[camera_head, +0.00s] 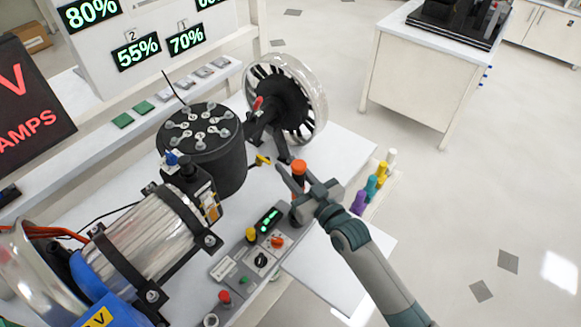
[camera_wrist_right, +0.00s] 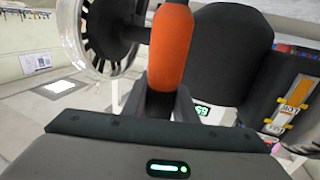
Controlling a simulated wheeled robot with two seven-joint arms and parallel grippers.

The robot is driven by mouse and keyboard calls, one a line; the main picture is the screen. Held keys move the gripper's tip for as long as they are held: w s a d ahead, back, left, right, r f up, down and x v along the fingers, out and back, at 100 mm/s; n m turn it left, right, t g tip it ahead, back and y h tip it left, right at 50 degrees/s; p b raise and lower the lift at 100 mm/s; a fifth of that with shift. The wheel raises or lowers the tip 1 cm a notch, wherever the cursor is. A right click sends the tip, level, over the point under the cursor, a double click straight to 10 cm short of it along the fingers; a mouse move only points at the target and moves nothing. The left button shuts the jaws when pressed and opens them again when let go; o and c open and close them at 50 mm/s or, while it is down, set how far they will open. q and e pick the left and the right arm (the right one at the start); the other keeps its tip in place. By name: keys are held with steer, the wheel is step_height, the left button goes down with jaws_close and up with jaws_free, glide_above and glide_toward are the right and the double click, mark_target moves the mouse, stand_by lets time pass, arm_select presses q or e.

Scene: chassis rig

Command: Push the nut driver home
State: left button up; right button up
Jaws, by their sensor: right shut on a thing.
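An orange-handled driver, which I take to be the nut driver (camera_head: 299,167), stands above the table near the spoked wheel. My right gripper (camera_head: 296,180) is shut on it. In the right wrist view the orange handle (camera_wrist_right: 172,45) rises from between my two dark fingers (camera_wrist_right: 172,104). The driver's shaft and tip are hidden, so I cannot tell what they touch. My left gripper is not in view.
A spoked wheel (camera_head: 285,98) with a clear rim stands behind the driver. A black cylinder with several terminals (camera_head: 204,140) is to the left. Several coloured handles (camera_head: 371,186) stand at the table's right edge. A control panel (camera_head: 247,262) lies in front.

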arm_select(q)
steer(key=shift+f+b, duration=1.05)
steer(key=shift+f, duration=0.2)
arm_select(e)
steer(key=shift+f, duration=1.7)
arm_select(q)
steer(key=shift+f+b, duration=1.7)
arm_select(e)
steer(key=shift+f, duration=2.4)
steer(key=o, duration=1)
steer(key=shift+o, duration=0.2)
steer(key=shift+f, duration=0.1)
steer(key=shift+s, duration=0.1)
arm_select(q)
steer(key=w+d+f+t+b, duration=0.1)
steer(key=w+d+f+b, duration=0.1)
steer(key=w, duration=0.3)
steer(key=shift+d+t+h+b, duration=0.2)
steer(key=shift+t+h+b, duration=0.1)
steer(key=shift+b, duration=0.6)
arm_select(e)
steer(key=v, duration=1.7)
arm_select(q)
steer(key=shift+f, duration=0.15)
arm_select(e)
steer(key=shift+d, duration=0.1)
